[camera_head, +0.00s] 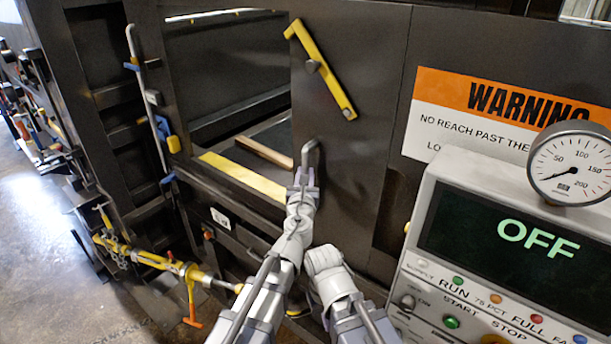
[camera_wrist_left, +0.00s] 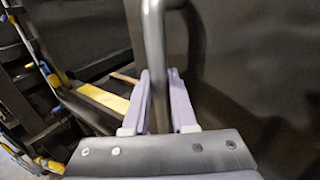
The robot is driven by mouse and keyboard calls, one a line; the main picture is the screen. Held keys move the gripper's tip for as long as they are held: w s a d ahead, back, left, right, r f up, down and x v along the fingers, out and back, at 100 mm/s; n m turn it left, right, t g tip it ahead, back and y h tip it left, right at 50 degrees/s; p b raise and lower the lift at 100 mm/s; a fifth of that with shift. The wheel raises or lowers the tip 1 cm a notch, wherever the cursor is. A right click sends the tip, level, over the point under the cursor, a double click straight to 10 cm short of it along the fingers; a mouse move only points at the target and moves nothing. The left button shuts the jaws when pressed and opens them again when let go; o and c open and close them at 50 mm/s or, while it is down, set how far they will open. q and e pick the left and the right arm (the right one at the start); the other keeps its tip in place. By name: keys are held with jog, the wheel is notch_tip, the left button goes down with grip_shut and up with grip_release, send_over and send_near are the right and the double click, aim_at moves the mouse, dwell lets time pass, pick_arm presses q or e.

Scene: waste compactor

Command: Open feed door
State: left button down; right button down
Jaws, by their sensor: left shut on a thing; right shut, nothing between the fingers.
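The dark feed door (camera_head: 345,130) is a flat panel at the right of the feed opening (camera_head: 225,70). The opening is uncovered and shows the chamber inside. The door's grey bar handle (camera_head: 311,150) stands at its left edge. My left gripper (camera_head: 306,178) is shut on this handle. In the left wrist view, the handle (camera_wrist_left: 154,50) runs down between the two pale fingers of my left gripper (camera_wrist_left: 161,95). My right gripper (camera_head: 324,260) is low beside my left forearm, apart from the door, shut and empty; its fingertips are hard to make out.
A yellow latch bar (camera_head: 325,75) lies slanted on the panel. A yellow sill (camera_head: 243,178) edges the opening. The control box (camera_head: 430,200) with an OFF display (camera_head: 538,238) and a gauge (camera_head: 572,165) stands close at right. A yellow rod assembly (camera_head: 150,258) is at lower left.

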pick_arm(q)
jog(key=shift+d, duration=0.15)
jog(key=c, duration=0.7)
grip_release()
jog(key=shift+c, duration=0.2)
jog(key=s, duration=0.7)
jog(key=shift+s+a, duration=0.35)
jog(key=shift+s, duration=0.05)
pick_arm(e)
jog(key=shift+s+d, duration=0.55)
jog(key=shift+s, duration=0.35)
pick_arm(q)
jog(key=shift+w, duration=0.1)
